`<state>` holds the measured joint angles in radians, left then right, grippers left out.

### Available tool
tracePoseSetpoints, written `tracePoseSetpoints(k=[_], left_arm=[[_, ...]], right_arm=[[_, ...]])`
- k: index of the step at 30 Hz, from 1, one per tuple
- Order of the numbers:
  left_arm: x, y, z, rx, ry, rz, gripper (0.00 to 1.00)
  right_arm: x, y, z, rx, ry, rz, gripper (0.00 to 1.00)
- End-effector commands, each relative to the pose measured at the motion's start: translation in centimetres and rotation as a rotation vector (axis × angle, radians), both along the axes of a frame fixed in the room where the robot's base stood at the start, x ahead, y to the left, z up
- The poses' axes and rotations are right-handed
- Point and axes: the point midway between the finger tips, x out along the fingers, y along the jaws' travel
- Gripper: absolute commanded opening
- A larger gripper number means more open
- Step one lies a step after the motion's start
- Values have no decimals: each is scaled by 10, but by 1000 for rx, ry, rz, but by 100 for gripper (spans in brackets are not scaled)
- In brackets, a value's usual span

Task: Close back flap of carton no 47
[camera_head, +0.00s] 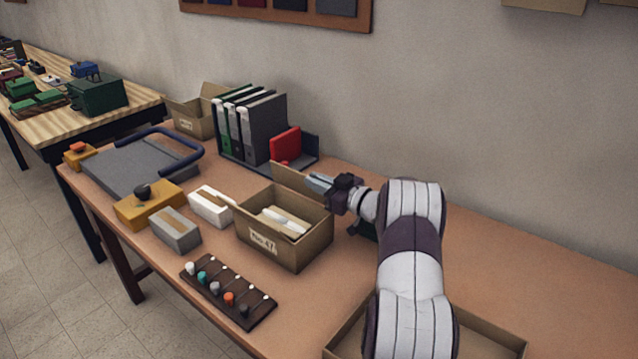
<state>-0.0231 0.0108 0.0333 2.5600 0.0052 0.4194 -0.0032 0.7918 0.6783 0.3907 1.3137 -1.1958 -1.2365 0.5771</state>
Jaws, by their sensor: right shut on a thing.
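Carton no 47 (304,250), a brown cardboard box with its number on a front label, stands on the brown table with its top open. White items (282,218) show inside it. Its back flap (287,175) stands up from the rear edge, partly covered by my gripper. A narrow flap (232,203) sticks outward at the left side. My right gripper (317,182) reaches in from the right and is shut on the right part of the back flap. My left gripper is out of view.
Upright binders (262,130) and a red box (285,145) stand behind the carton. A white box (210,208), a grey box (175,232) and a yellow box (146,205) stand left. A dark peg board (228,293) lies in front. Another open carton (490,338) is at front right.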

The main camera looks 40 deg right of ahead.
Motion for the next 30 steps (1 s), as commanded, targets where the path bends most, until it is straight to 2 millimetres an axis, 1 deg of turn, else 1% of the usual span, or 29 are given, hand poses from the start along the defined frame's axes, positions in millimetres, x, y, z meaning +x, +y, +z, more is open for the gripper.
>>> tracePoseSetpoints(k=[13,14,15,23,25,26,28,30], left_arm=[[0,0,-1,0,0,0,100],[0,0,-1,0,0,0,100],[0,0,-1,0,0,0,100],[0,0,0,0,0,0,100],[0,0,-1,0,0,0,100],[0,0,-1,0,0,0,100],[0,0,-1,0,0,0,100],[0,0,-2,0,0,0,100]], right_arm=[[0,1,0,-9,-3,0,0],[0,1,0,-9,-3,0,20],[0,1,0,-9,-3,0,32],[0,1,0,-9,-3,0,32],[-3,-1,0,-9,-2,-1,32],[-7,-2,0,-9,-2,-2,32],[-19,-6,0,-8,-2,-4,32],[-36,-12,0,-8,-2,-5,32]])
